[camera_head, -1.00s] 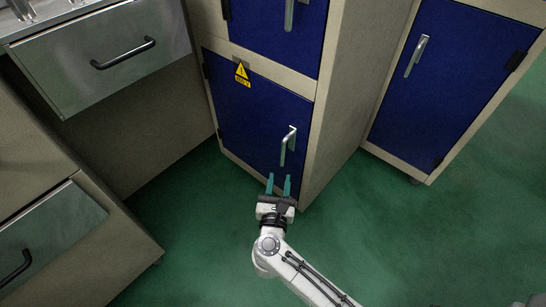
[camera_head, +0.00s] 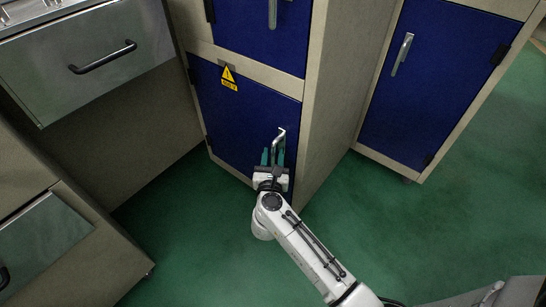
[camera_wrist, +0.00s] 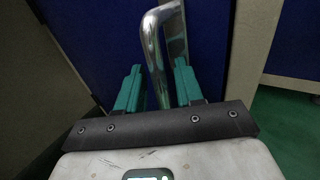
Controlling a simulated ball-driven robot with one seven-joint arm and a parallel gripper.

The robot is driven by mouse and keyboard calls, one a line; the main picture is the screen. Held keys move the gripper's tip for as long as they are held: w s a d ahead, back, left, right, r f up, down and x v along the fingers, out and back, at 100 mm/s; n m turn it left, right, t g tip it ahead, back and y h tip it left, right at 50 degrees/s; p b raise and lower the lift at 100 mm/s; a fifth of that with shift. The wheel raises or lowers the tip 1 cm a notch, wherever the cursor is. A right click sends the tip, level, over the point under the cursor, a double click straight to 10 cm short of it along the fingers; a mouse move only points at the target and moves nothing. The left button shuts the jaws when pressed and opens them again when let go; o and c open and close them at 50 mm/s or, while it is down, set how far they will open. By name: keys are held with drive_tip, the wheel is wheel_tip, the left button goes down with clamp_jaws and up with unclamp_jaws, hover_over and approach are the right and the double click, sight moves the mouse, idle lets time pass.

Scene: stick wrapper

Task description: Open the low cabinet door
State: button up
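The low cabinet door (camera_head: 235,112) is a dark blue panel with a yellow warning label, and it is shut. Its silver bar handle (camera_head: 280,137) stands upright near the door's right edge. My gripper (camera_head: 273,156) is at the handle's lower part, with its teal fingers pointing at the door. In the wrist view the handle (camera_wrist: 154,42) comes down between the two open fingers of my gripper (camera_wrist: 158,85). A gap shows between the handle and the right finger; the handle is closer to the left finger. Contact cannot be told.
An upper blue door (camera_head: 262,35) is above the low one. Another blue cabinet (camera_head: 430,80) stands to the right. Metal drawers with black handles (camera_head: 102,57) are on the left. The green floor (camera_head: 400,225) in front is clear.

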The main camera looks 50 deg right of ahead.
drive_tip(key=shift+c, duration=0.2)
clamp_jaws()
idle(0.3)
